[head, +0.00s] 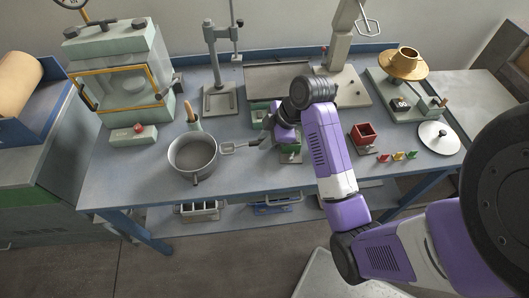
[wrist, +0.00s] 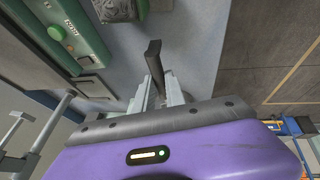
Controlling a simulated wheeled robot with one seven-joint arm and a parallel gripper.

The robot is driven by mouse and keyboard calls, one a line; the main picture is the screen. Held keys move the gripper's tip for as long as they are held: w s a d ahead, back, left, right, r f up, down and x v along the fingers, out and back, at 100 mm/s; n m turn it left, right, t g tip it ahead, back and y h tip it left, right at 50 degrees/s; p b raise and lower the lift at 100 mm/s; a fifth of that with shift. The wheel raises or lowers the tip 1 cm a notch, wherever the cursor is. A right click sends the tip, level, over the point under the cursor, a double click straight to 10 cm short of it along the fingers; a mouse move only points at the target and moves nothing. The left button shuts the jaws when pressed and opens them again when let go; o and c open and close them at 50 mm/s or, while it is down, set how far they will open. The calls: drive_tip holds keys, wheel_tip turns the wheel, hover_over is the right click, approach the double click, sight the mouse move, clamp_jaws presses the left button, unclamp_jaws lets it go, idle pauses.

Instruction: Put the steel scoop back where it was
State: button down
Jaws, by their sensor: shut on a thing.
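The steel scoop (head: 229,147) shows in the head view just right of the round metal pan (head: 193,156). Its flat grey end points left toward the pan's rim; I cannot tell whether it touches the rim. My gripper (head: 262,142) is at the scoop's right end, over the middle of the bench. In the wrist view, my gripper (wrist: 158,95) is shut on a dark bar, which looks like the scoop's handle (wrist: 153,62). The scoop's other end is hidden there.
A wooden-handled tool (head: 193,116) stands behind the pan. Green boxes lie around my gripper. A red box (head: 364,137) and small coloured blocks (head: 398,156) sit to the right, near a white disc (head: 439,137). The bench's front left (head: 120,180) is clear.

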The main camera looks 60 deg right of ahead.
drive_tip(key=shift+f, duration=3.35)
drive_tip(key=c, duration=1.4)
unclamp_jaws()
drive_tip(key=shift+f, duration=0.1)
